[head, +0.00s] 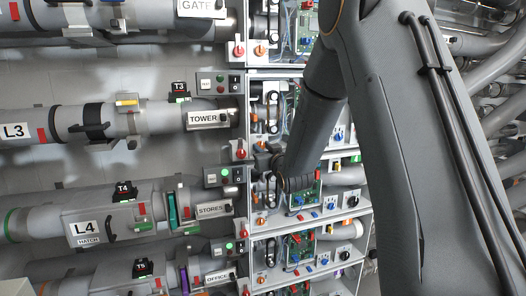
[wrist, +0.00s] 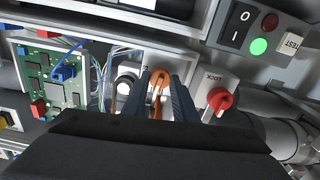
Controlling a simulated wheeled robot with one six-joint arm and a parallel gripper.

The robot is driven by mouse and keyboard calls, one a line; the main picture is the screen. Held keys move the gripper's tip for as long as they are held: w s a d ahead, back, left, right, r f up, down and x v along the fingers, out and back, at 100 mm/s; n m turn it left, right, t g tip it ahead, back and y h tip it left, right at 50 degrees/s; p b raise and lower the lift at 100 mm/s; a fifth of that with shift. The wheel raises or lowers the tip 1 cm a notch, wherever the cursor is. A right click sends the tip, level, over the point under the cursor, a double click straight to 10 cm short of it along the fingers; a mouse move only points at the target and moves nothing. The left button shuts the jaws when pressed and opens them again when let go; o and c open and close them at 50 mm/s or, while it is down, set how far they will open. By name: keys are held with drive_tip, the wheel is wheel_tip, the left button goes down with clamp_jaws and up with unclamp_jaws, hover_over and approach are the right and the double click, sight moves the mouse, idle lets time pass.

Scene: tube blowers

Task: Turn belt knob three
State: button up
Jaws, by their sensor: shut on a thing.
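The orange knob (wrist: 160,79) sits between the two dark fingers of my gripper (wrist: 161,92) in the wrist view. The fingers are shut on its sides. No row number on it is readable. In the head view my gripper (head: 270,160) reaches the panel column between the TOWER and STORES rows. There the knob is mostly hidden by my gripper and cannot be told clearly. Other orange knobs show on the rows above (head: 260,50) and below (head: 262,221).
A red lock knob (wrist: 219,98) is close to the right of my gripper in the wrist view. A switch box (wrist: 250,30) with a lit green lamp is at upper right. A green circuit board (wrist: 52,85) and loose wires (wrist: 105,65) are at left.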

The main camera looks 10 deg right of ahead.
drive_tip(key=m+b, duration=0.2)
drive_tip(key=m, duration=0.2)
drive_tip(key=shift+f, duration=0.1)
drive_tip(key=m+b, duration=0.1)
drive_tip(key=m, duration=0.3)
drive_tip(key=m+b, duration=0.1)
drive_tip(key=m, duration=0.3)
drive_tip(key=shift+m, duration=2.1)
drive_tip(key=o, duration=0.8)
